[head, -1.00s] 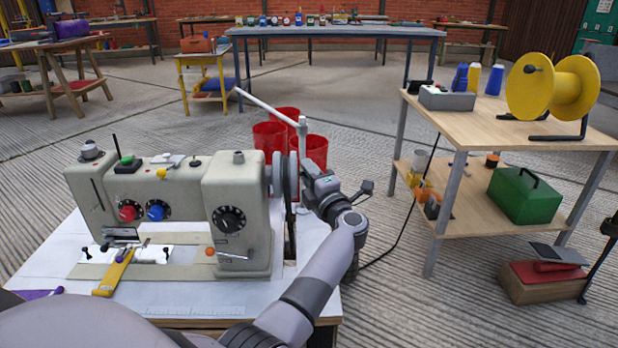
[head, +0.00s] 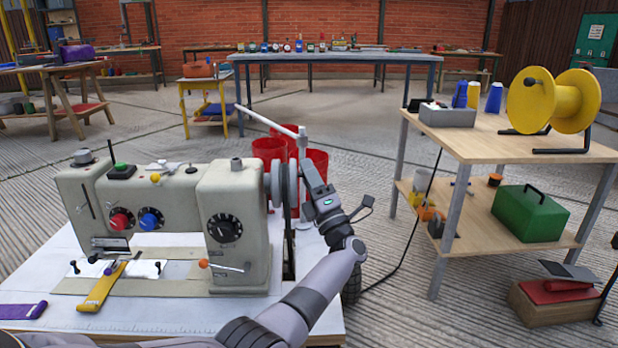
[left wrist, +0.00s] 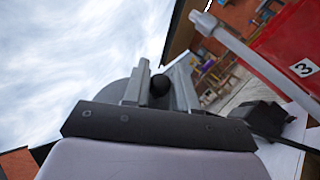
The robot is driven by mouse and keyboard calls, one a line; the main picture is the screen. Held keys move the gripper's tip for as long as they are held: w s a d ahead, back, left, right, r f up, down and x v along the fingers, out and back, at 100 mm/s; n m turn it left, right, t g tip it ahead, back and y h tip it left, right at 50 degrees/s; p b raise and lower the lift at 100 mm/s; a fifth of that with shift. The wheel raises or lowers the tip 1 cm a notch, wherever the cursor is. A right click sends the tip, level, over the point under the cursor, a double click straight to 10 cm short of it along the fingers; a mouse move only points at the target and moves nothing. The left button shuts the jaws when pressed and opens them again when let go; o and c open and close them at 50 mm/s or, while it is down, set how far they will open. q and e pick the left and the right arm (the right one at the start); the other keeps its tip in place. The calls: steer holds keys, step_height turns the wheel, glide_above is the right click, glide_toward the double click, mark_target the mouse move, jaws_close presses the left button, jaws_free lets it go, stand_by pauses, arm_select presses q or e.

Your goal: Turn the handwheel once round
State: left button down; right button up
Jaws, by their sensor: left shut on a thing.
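The grey handwheel (head: 277,184) is on the right end of the cream sewing machine (head: 170,205), seen nearly edge-on in the head view. My left gripper (head: 306,165) is at the wheel's right side, with its fingers pointing up. In the left wrist view my left gripper (left wrist: 160,88) is shut on a small dark round knob (left wrist: 159,86) between its two grey fingers. A grey disc, likely the handwheel (left wrist: 115,90), shows behind the fingers. In the head view the knob is hidden by the gripper. My right gripper is not in view.
A white post with a slanting bar (head: 303,170) stands close behind my gripper. Red bins (head: 318,160) are just beyond. A wooden shelf table (head: 480,145) with a yellow spool (head: 555,100) stands at right. A dark cable runs along the floor between.

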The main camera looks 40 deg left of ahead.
arm_select(q)
steer(key=shift+d, duration=0.1)
stand_by(0.3)
steer(key=c, duration=1)
jaws_free()
steer(key=v, duration=0.7)
steer(key=shift+f, duration=0.1)
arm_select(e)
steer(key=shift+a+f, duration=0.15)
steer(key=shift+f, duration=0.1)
